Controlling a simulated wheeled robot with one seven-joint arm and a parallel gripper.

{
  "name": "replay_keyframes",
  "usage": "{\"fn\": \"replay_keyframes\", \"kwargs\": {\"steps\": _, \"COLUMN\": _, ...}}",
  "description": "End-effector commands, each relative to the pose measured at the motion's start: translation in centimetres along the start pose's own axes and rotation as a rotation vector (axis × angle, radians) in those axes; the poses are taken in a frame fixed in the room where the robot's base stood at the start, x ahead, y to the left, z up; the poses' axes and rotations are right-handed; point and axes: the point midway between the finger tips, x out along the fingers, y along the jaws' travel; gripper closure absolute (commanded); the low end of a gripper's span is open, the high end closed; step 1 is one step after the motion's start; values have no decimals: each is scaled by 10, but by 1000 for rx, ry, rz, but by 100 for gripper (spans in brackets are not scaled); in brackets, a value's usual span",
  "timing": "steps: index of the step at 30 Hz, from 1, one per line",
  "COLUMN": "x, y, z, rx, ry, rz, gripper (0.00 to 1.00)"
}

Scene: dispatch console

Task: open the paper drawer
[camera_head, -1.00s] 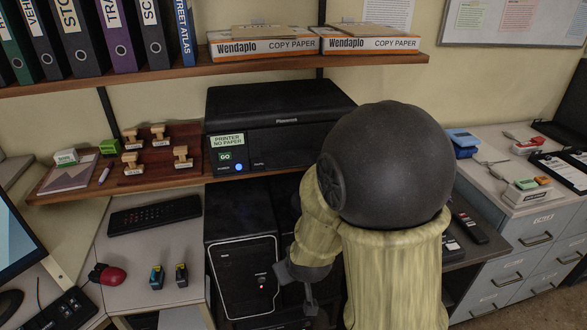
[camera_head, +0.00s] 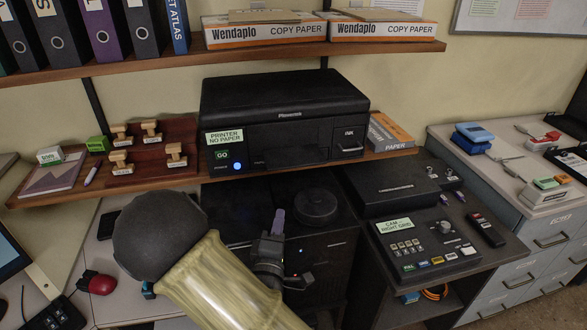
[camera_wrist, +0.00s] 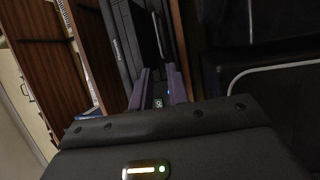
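The black printer (camera_head: 285,105) stands on the wooden shelf. Its front has a small "GO" display and a blue light, under a label reading "PRINTER NO PAPER".
The shelf edge (camera_head: 110,186) runs under the printer. A paper pack (camera_head: 391,131) lies right of the printer, and wooden stamps (camera_head: 150,132) stand to its left. A control panel (camera_head: 425,248) and dark cabinets are below. Copy paper boxes (camera_head: 264,33) lie on the upper shelf.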

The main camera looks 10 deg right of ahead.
Motion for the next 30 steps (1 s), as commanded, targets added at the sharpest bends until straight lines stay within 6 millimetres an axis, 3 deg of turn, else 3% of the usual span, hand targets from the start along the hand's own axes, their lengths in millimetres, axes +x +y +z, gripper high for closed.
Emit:
{"fn": "replay_keyframes", "kwargs": {"steps": 12, "x": 2, "y": 4, "z": 7, "rx": -3, "ry": -12, "rz": 9, "gripper": 83}}
{"fn": "replay_keyframes", "kwargs": {"steps": 17, "x": 25, "y": 3, "z": 21, "rx": -5, "ry": -35, "rz": 6, "gripper": 83}}
{"fn": "replay_keyframes", "kwargs": {"steps": 30, "x": 98, "y": 5, "z": 11, "rx": -1, "ry": -14, "rz": 7, "gripper": 83}}
